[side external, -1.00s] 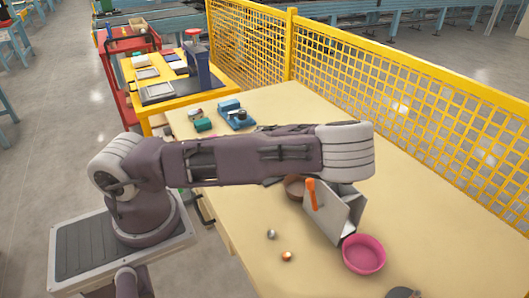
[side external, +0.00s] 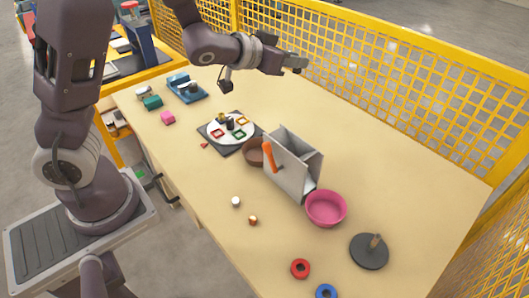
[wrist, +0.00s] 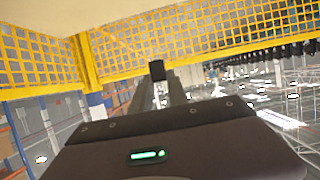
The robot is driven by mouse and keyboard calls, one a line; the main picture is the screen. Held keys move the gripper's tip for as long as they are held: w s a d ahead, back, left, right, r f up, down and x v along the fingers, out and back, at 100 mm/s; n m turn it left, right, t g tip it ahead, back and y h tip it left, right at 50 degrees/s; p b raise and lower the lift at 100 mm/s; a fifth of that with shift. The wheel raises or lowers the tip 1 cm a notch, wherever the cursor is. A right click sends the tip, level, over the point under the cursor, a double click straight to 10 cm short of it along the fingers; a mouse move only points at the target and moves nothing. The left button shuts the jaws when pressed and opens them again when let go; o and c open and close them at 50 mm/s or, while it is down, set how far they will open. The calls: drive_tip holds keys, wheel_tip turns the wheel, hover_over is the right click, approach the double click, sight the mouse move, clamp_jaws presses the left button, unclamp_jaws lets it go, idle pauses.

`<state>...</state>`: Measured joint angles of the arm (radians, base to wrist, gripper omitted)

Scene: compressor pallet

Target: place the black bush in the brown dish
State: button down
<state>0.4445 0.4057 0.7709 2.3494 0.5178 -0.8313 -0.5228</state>
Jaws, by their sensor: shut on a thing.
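In the wrist view, my gripper (wrist: 158,84) is shut on a small black bush (wrist: 157,70), held at its fingertips. In the side external view, my gripper (side external: 300,66) is raised high above the far side of the table, stretched toward the yellow fence. The bush is too small to make out clearly there. The brown dish (side external: 251,158) sits on the table, below and to the left of my gripper, well apart from it. The wrist view does not show the dish.
The grey upright bin (side external: 292,170) stands right beside the dish. A dark board (side external: 247,145) with a white disc (side external: 215,127) and small parts lies behind it. A pink bowl (side external: 326,209) and a dark disc with a peg (side external: 369,253) are at right. The far right table is clear.

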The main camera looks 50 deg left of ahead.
drive_tip(key=s+a+f+m+h, duration=0.1)
drive_tip(key=a+f+m+h, duration=0.1)
drive_tip(key=f, duration=0.5)
drive_tip(key=s+a+f+m+h, duration=0.1)
drive_tip(key=s+a+f+h, duration=0.15)
drive_tip(key=f, duration=0.35)
drive_tip(key=m+g+h, duration=0.1)
drive_tip(key=m, duration=0.1)
hover_over(255, 157)
wheel_tip(255, 157, down, 5)
wheel_tip(255, 157, down, 8)
drive_tip(key=shift+f, duration=0.25)
drive_tip(key=shift+a+f, duration=0.1)
drive_tip(key=shift+f, duration=0.35)
drive_tip(key=c, duration=1.7)
unclamp_jaws()
drive_tip(key=shift+f, duration=0.1)
drive_tip(key=shift+o, duration=0.7)
